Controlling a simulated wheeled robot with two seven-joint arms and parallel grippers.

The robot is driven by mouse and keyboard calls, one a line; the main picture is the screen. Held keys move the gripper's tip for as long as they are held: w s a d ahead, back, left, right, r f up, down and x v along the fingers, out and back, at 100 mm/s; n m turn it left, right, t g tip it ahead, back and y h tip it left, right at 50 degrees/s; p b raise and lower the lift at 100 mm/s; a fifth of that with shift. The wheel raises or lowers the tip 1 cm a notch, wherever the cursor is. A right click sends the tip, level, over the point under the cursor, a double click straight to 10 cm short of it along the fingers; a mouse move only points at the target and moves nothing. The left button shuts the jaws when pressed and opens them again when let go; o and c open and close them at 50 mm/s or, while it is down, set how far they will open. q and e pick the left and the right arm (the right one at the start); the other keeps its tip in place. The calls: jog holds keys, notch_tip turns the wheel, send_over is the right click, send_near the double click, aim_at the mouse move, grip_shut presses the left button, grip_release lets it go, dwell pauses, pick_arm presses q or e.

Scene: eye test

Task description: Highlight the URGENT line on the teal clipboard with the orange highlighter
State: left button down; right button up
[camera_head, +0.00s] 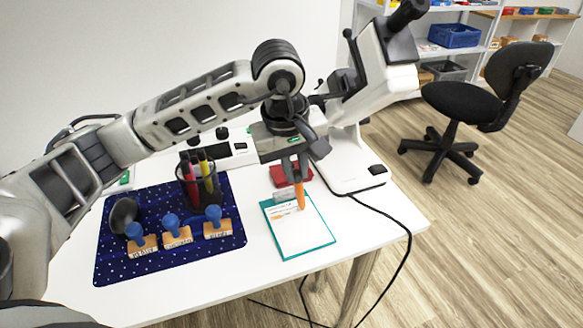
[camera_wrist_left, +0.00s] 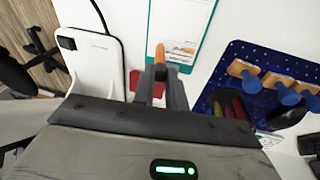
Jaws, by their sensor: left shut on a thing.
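My left gripper (camera_head: 295,176) is shut on the orange highlighter (camera_head: 301,197) and points it down over the upper part of the teal clipboard (camera_head: 309,251). In the left wrist view the highlighter (camera_wrist_left: 160,54) stands out between the fingers, beside the teal edge of the clipboard (camera_wrist_left: 150,28). The clipboard lies flat with white paper (camera_head: 303,234) and a metal clip at its far end. Small print and an orange streak (camera_wrist_left: 183,50) show near the top of the paper; the words are too small to read. I cannot tell whether the tip touches the paper. My right gripper is out of view.
A dark blue starry mat (camera_head: 115,268) lies left of the clipboard, with three blue-handled stamps (camera_head: 178,236) and a pen cup (camera_head: 206,192). A red pad (camera_head: 278,178) lies behind the clipboard. A white microscope (camera_head: 376,80) stands right, its black cable crossing the table's right edge.

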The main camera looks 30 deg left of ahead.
pick_arm(q)
jog(key=shift+w+d, duration=0.25)
jog(key=shift+d, duration=0.05)
jog(key=shift+w+d, duration=0.1)
jog(key=shift+w, duration=0.05)
jog(key=shift+w+d, duration=0.1)
jog(key=shift+w+d+b, duration=0.35)
dwell(0.3)
